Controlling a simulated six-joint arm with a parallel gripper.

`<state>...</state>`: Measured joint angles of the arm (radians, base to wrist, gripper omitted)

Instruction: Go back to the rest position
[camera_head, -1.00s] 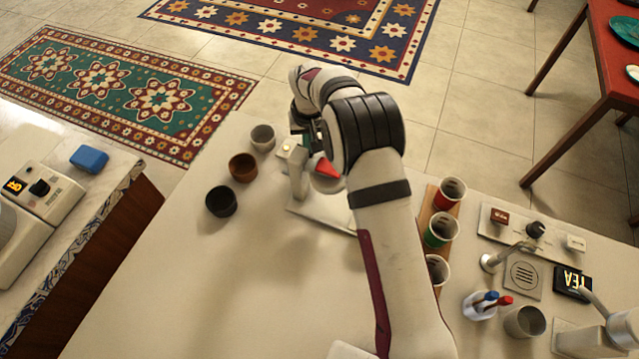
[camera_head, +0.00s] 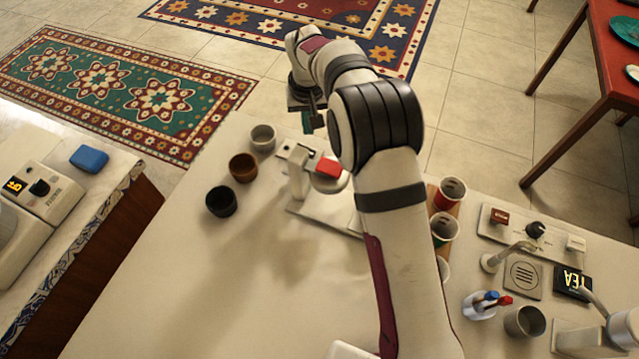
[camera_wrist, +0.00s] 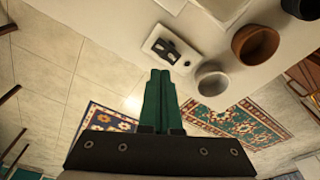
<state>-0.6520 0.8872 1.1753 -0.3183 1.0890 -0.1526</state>
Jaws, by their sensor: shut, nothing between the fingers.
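My gripper (camera_wrist: 160,98) shows in the wrist view with its two green fingers together and nothing between them. In the head view my gripper (camera_head: 311,122) hangs at the far end of the arm, pointing down, behind the stand with the red part (camera_head: 328,168). It is apart from the grey cup (camera_head: 263,138), to the right of it. In the wrist view the fingertips appear just below a white plate with a dark fitting (camera_wrist: 172,47), with the grey cup (camera_wrist: 211,82) to their right.
A brown cup (camera_head: 243,167) and a black cup (camera_head: 220,201) stand left of the stand. A tap and panel (camera_head: 522,272) are further right. The counter's left front is clear.

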